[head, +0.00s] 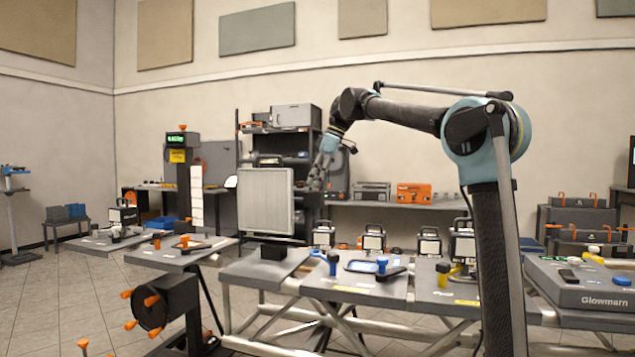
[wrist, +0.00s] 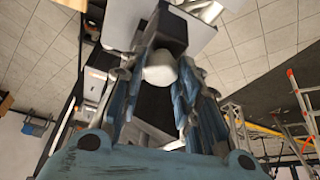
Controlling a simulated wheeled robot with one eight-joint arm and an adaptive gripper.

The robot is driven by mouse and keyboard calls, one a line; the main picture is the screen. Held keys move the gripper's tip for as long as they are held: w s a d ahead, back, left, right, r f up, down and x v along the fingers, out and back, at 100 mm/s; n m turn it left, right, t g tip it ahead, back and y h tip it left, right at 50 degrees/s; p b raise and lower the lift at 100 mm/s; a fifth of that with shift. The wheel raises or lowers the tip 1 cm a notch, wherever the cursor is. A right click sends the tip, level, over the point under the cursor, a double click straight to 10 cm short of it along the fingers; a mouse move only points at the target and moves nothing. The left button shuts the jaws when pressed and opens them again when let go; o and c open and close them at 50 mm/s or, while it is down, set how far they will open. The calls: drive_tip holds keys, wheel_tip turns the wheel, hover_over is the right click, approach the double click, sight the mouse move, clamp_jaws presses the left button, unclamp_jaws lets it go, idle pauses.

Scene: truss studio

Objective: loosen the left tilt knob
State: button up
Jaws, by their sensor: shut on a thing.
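A pale light panel (head: 266,200) with a grey frame stands upright over a dark block on the bench, left of centre in the head view. My gripper (head: 317,178) is at the panel's right side in that view, pointing down. In the wrist view a pale rounded knob (wrist: 160,70) sits between my two fingers, in front of a dark bracket (wrist: 168,32). My gripper is shut on this knob. The knob cannot be made out in the head view. Whether it has turned does not show.
The bench (head: 352,282) below carries a blue-handled item, a tray and a yellow knob. Several small lamps stand behind it. A dark shelf rack (head: 308,140) is behind the panel. A cable reel (head: 160,305) is at the front left. Open floor lies at left.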

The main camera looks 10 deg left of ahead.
drive_tip(key=n, duration=0.2)
drive_tip(key=n+g, duration=0.1)
drive_tip(key=n, duration=0.1)
drive_tip(key=n+g+h, duration=0.1)
drive_tip(key=n, duration=0.1)
drive_tip(key=shift+w, duration=0.3)
idle(0.4)
drive_tip(key=o, duration=1)
drive_tip(key=shift+a+f, duration=0.1)
drive_tip(key=shift+o, duration=0.2)
drive_tip(key=v, duration=1.2)
drive_tip(key=shift+w, duration=0.15)
drive_tip(key=shift+a, duration=0.1)
